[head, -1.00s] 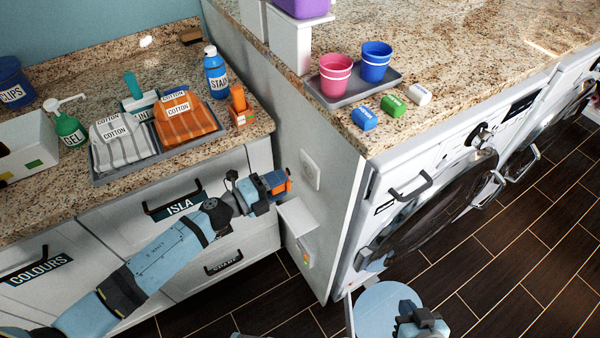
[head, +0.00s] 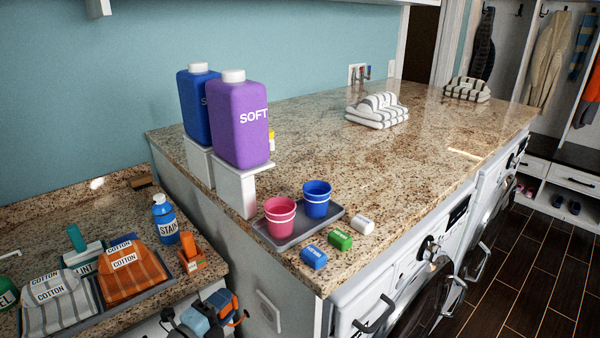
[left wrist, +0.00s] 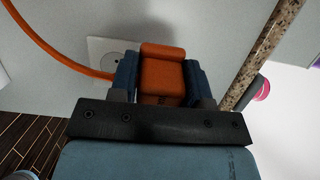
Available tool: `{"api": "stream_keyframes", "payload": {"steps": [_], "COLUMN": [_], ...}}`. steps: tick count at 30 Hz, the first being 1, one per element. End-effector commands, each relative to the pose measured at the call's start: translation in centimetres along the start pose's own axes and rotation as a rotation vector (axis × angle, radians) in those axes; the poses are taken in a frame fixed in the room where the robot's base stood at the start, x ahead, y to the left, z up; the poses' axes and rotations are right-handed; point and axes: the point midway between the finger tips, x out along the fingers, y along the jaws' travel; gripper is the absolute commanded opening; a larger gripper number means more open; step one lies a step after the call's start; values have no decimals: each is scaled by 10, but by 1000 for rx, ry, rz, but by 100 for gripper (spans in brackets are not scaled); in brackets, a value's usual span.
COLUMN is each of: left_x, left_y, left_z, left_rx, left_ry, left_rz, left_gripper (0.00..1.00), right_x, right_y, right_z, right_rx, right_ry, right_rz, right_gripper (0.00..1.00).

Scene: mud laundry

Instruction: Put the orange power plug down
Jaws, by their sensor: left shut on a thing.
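The orange power plug (left wrist: 162,65) is between the two blue fingers of my left gripper (left wrist: 162,82), which is shut on it. An orange cord (left wrist: 60,52) curves away to the left in the left wrist view. A pale wall socket (left wrist: 108,52) is behind the plug; whether the plug touches it cannot be told. In the head view my left gripper (head: 222,308) is at the bottom edge, beside the end panel of the counter, with a bit of the orange plug (head: 239,319) showing. The wall socket (head: 268,311) is just right of it. My right gripper is out of view.
The raised granite counter (head: 330,130) holds a purple bottle (head: 240,125), a tray (head: 290,240) with two cups, small coloured packs and folded striped cloths. The lower left counter holds folded cotton cloths (head: 130,272), a blue stain bottle (head: 165,217) and an orange item (head: 190,253).

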Motion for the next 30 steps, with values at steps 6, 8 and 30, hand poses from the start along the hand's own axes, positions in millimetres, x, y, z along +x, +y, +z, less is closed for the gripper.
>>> {"api": "stream_keyframes", "payload": {"steps": [6, 8, 30], "left_x": [-4, -9, -100], "left_y": [-54, -67, -180], "left_z": [34, 44, 20], "left_rx": [-8, -9, -2], "left_ry": [-280, -362, -566], "left_rz": [-4, -3, 1], "left_gripper": [6, 6, 6], "right_x": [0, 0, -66], "right_y": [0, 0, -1], "right_z": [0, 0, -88], "right_rx": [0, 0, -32], "right_ry": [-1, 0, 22], "right_rz": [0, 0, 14], "right_gripper": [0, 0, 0]}}
